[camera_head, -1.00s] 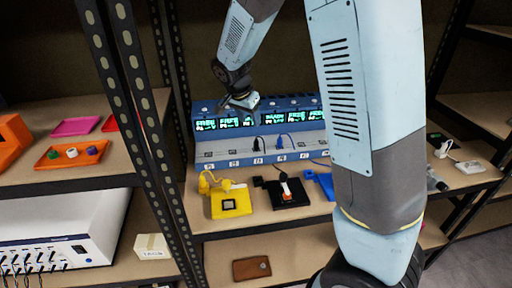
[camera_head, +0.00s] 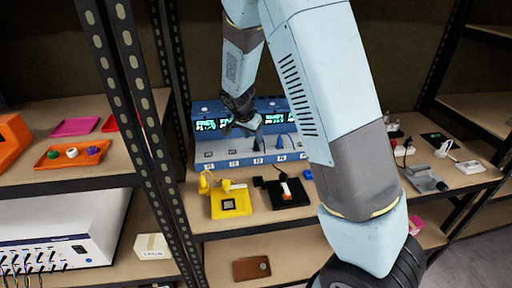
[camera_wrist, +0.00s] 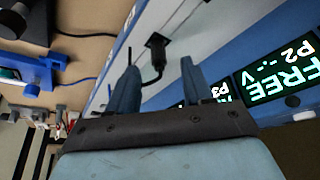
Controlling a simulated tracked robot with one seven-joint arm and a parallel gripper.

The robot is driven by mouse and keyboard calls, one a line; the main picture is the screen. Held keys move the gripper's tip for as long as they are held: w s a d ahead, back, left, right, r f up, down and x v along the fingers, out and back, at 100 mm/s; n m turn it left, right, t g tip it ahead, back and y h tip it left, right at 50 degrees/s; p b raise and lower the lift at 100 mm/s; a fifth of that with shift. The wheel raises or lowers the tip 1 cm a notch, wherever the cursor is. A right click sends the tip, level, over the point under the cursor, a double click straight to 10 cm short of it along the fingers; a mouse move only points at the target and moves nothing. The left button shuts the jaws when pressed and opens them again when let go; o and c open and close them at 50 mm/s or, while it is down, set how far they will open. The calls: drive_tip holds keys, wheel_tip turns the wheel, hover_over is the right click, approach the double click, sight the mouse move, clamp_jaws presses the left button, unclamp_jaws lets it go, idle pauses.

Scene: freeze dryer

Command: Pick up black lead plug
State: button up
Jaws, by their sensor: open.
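The black lead plug (camera_wrist: 157,42) sits against the pale face of the blue device in the wrist view, with its black cable curving down from it. My gripper (camera_wrist: 160,66) is open, and its two blue fingers lie to either side of the plug's cable in that picture. Nothing is held between them. I cannot tell how far the fingertips are from the plug. In the head view my gripper (camera_head: 246,126) is in front of the displays, just above the socket row.
The blue device (camera_head: 208,150) has lit displays, one reading FREE (camera_wrist: 283,78). A blue plug (camera_head: 290,143) is to the right in the head view. A yellow stand (camera_head: 232,205) and a black stand (camera_head: 288,194) stand on the shelf in front. A metal rack post (camera_head: 150,130) rises at left.

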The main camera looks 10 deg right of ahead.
sight(256, 147)
drive_tip(key=x, duration=0.4)
drive_tip(key=shift+w+d+f, duration=0.2)
drive_tip(key=shift+d+f, duration=0.05)
drive_tip(key=shift+f, duration=0.05)
drive_tip(key=shift+c, duration=0.3)
clamp_jaws()
